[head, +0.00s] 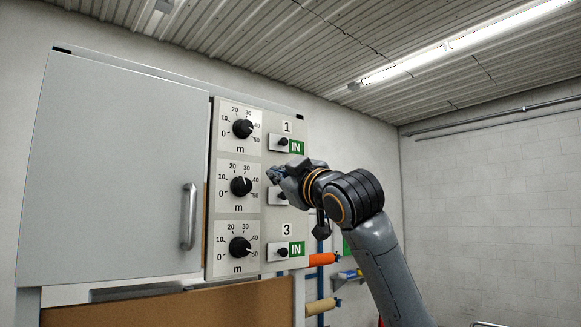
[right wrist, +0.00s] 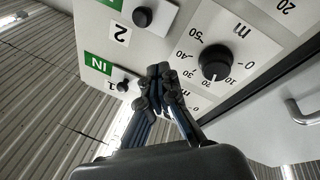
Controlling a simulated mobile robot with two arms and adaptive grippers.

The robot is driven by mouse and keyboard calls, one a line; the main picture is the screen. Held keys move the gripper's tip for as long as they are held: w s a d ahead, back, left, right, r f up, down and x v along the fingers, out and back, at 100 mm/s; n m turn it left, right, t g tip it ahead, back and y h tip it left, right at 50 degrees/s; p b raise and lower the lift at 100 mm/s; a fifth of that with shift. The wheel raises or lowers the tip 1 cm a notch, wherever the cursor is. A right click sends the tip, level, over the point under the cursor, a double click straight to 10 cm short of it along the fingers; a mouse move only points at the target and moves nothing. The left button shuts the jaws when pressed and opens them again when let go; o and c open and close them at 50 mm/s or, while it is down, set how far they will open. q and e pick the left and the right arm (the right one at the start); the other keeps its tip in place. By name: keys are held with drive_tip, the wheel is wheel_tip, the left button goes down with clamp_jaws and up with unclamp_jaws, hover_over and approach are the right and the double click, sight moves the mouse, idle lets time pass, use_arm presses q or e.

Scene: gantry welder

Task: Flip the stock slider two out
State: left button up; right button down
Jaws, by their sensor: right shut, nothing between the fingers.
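The panel has three stock sliders in a column. Slider two is mostly behind my right gripper (head: 273,174) in the head view; a piece of its light plate (head: 275,197) shows below. In the right wrist view, slider two's black knob (right wrist: 142,17) is at the top, with its number 2 label (right wrist: 120,34) beside it. Its green plate (right wrist: 109,3) is cut off by the frame edge, so its word cannot be read. My right gripper is shut and empty, its tips near the panel between the dials and sliders; contact cannot be told. My left gripper is not in view.
Slider one (head: 283,142) above and slider three (head: 283,252) below both show green IN. Three black dials, including the middle one (head: 241,187), stand left of the sliders. A grey cabinet door (head: 115,170) with a handle (head: 188,217) is further left. Free room lies right.

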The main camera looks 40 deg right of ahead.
sight(282, 196)
drive_tip(key=shift+p+x, duration=0.45)
drive_tip(key=shift+x, duration=0.75)
drive_tip(key=d+f, duration=0.1)
drive_tip(key=f, duration=0.1)
drive_tip(key=shift+d+f, duration=0.25)
drive_tip(key=shift+d, duration=0.1)
drive_tip(key=shift+s+d+f, duration=0.35)
drive_tip(key=shift+s+d, duration=0.05)
drive_tip(key=shift+d, duration=0.05)
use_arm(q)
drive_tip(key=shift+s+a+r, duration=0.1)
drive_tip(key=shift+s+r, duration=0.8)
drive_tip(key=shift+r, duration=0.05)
use_arm(e)
drive_tip(key=shift+w, duration=0.1)
drive_tip(key=shift+w+a, duration=0.1)
drive_tip(key=shift+a, duration=0.1)
drive_tip(key=shift+d, duration=0.1)
